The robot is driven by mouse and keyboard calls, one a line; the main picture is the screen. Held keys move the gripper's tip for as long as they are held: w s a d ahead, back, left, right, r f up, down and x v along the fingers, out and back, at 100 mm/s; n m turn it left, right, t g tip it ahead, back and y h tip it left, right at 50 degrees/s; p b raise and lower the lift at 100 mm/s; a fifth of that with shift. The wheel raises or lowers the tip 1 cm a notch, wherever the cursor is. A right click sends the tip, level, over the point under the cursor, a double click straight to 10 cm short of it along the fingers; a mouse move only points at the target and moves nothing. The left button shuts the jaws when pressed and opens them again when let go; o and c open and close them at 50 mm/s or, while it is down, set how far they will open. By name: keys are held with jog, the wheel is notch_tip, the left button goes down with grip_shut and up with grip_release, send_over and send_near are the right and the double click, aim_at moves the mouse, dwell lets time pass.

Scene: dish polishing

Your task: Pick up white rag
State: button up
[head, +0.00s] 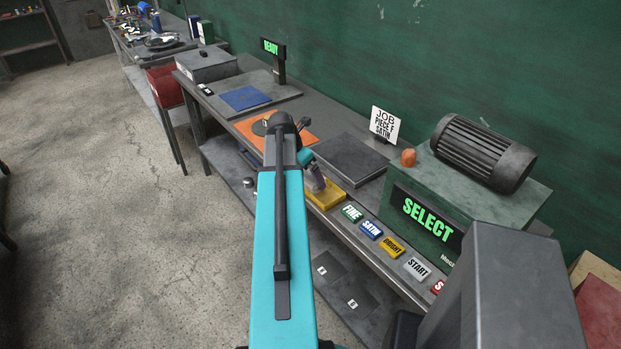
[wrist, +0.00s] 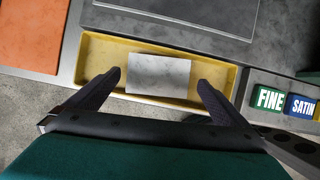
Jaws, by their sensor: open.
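The white rag (wrist: 158,74) lies flat in a shallow yellow tray (wrist: 98,53) in the wrist view. My gripper (wrist: 160,82) is open, with one dark finger to the left of the rag and the other to the right, both apart from it. The gap from the fingertips down to the rag is hard to judge. In the head view my gripper (head: 316,187) is over the yellow tray (head: 328,195), and the rag is hidden there behind my arm.
The bench also holds an orange mat (head: 297,130), a dark grey plate (head: 350,158), a blue mat (head: 245,98) and a green machine with a motor (head: 485,152). FINE (wrist: 268,99) and SATIN (wrist: 301,107) buttons sit right of the tray. Open floor lies to the left.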

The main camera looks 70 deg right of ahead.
jog(key=shift+x, duration=1.2)
jog(key=shift+c, duration=0.3)
jog(key=c, duration=0.9)
jog(key=shift+r, duration=0.25)
